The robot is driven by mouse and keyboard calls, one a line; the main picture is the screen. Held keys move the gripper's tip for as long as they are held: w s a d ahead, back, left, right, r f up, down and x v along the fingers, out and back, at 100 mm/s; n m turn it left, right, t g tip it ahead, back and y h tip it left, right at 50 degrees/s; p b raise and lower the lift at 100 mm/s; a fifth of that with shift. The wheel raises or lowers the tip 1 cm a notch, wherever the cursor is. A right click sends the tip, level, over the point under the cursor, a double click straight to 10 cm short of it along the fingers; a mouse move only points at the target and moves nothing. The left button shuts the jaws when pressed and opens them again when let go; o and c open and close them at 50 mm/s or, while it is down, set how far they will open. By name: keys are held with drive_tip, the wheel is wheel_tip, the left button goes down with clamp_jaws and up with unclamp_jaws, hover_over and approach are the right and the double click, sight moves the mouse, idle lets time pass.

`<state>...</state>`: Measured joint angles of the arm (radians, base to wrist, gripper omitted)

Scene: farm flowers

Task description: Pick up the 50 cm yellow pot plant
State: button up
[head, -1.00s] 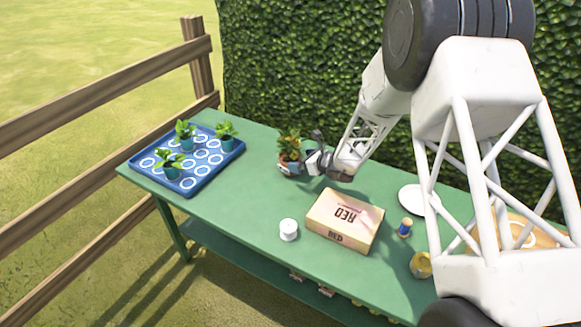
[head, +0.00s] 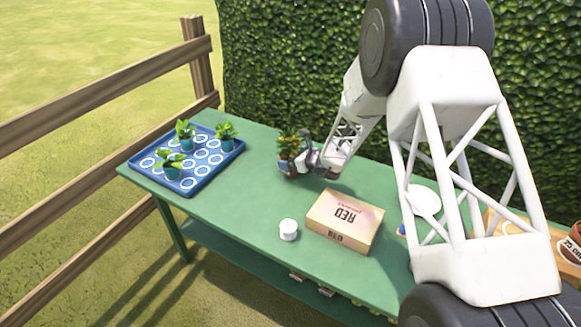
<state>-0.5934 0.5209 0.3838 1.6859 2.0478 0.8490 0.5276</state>
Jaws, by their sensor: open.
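A potted plant (head: 288,143) with green and yellowish leaves stands towards the back of the green table (head: 225,215). Its pot looks orange-brown and is partly hidden by my gripper. I cannot read any size label on it. My gripper (head: 296,158) is open and low over the table, right at the plant's right and near side. The fingers appear to reach beside the pot; whether they touch it I cannot tell.
A blue tray (head: 203,182) with several small teal-potted plants is at the left. A white plate (head: 424,201) is right. A hedge (head: 290,60) rises behind; a wooden fence (head: 110,70) is left.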

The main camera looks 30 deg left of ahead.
idle(0.5)
drive_tip(key=c, duration=0.9)
drive_tip(key=shift+r, duration=0.2)
drive_tip(key=shift+r, duration=1.75)
drive_tip(key=s+d, duration=0.3)
drive_tip(key=s, duration=0.1)
drive_tip(key=s+d, duration=0.4)
drive_tip(key=s+d+r, duration=0.1)
drive_tip(key=s+d, duration=0.2)
drive_tip(key=s, duration=0.1)
drive_tip(key=shift+d, duration=0.15)
